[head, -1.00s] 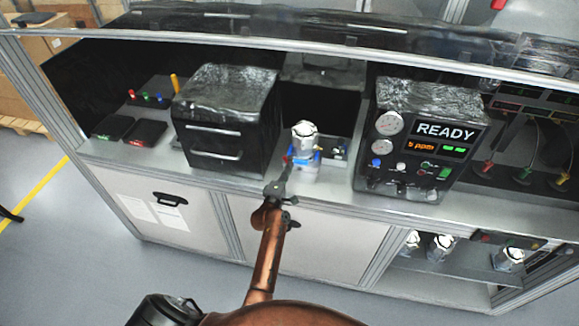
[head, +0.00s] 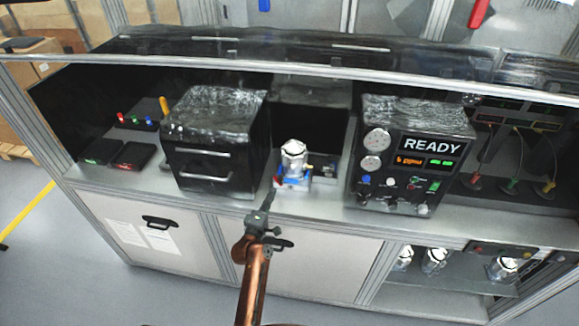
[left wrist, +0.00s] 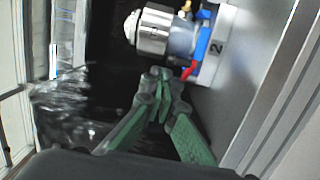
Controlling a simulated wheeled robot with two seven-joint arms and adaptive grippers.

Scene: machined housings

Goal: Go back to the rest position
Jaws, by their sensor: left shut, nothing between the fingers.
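My left gripper (head: 266,200) is at the front edge of the bench, just in front of and left of a machined housing (head: 293,158). The housing is silver and stands upright in a blue and white fixture (head: 292,184). In the left wrist view the green fingers of my left gripper (left wrist: 160,78) are together with nothing between them. The housing (left wrist: 155,30) and the fixture (left wrist: 207,45) are just beyond the fingertips there, and the housing is not held. My right gripper is not in view.
A black box with handles (head: 212,150) stands left of the fixture. A test unit reading READY (head: 415,150) stands right of it. More housings (head: 434,260) sit on a lower shelf at right. A dark canopy (head: 300,55) overhangs the bench. The floor in front is clear.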

